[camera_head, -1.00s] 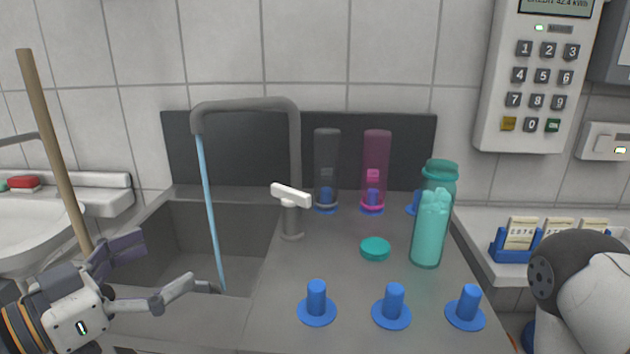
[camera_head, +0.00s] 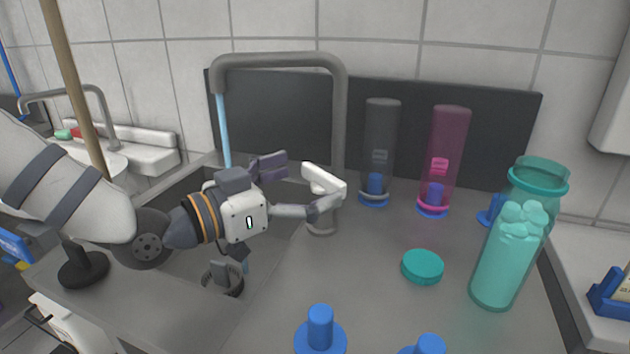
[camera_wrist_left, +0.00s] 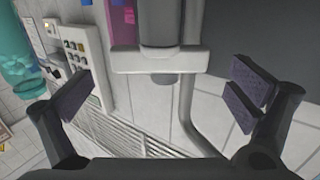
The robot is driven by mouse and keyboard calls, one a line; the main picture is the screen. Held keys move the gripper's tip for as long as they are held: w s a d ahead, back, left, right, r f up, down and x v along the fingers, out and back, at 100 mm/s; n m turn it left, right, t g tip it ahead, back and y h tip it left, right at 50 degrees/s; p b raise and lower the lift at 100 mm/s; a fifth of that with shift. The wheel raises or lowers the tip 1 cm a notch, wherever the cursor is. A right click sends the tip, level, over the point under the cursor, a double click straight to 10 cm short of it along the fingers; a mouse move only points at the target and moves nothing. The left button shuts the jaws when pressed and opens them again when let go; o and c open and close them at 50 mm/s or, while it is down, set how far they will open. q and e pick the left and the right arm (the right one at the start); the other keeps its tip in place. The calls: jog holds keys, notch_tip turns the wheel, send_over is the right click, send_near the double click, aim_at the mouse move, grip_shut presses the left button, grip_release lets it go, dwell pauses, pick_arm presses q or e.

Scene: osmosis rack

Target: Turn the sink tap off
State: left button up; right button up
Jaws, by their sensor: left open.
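The sink tap has a grey spout (camera_head: 280,60) arching over the basin, with blue water (camera_head: 223,130) running from it. Its white T-shaped handle (camera_head: 322,179) sits on a short grey post (camera_head: 322,222) on the counter. My left gripper (camera_head: 303,186) is open at the handle, with one finger behind it and the other overlapping its near side in the head view. In the left wrist view the handle (camera_wrist_left: 160,60) lies across the gap between the spread fingers (camera_wrist_left: 160,98), with visible space on both sides. I cannot tell whether a finger touches it. My right gripper is not in view.
A teal bottle (camera_head: 503,250) and a teal lid (camera_head: 422,267) stand right of the tap. Dark (camera_head: 381,140) and pink (camera_head: 447,150) bottles stand inverted on pegs behind. Blue pegs (camera_head: 320,333) are at the front. A wooden pole (camera_head: 75,80) rises at the left.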

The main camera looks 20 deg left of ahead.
pick_arm(q)
jog(key=shift+w+d+r, duration=0.15)
jog(key=shift+w+d, duration=0.15)
jog(key=shift+w, duration=0.15)
jog(key=c, duration=1.2)
jog(key=shift+o, duration=0.2)
jog(key=shift+s, duration=0.1)
jog(key=shift+s+d+r+n+t+y+p, duration=0.1)
jog(key=shift+n+t+y+p, duration=0.2)
jog(key=shift+y, duration=0.25)
jog(key=shift+s+d+r+n+t+y+p, duration=0.1)
jog(key=shift+n+t+y+p, duration=0.1)
jog(key=shift+n+t+y, duration=0.25)
jog(key=n+y, duration=0.1)
jog(key=y, duration=0.1)
jog(key=n+t+y+p, duration=0.1)
jog(key=y, duration=0.1)
jog(key=n+y+p, duration=0.1)
jog(key=shift+d+n+t+y, duration=0.25)
jog(key=shift+d+n+y, duration=0.1)
jog(key=shift+y, duration=0.05)
jog(key=shift+f+n+y, duration=0.15)
jog(key=shift+n+y, duration=0.45)
jog(key=shift+y, duration=0.4)
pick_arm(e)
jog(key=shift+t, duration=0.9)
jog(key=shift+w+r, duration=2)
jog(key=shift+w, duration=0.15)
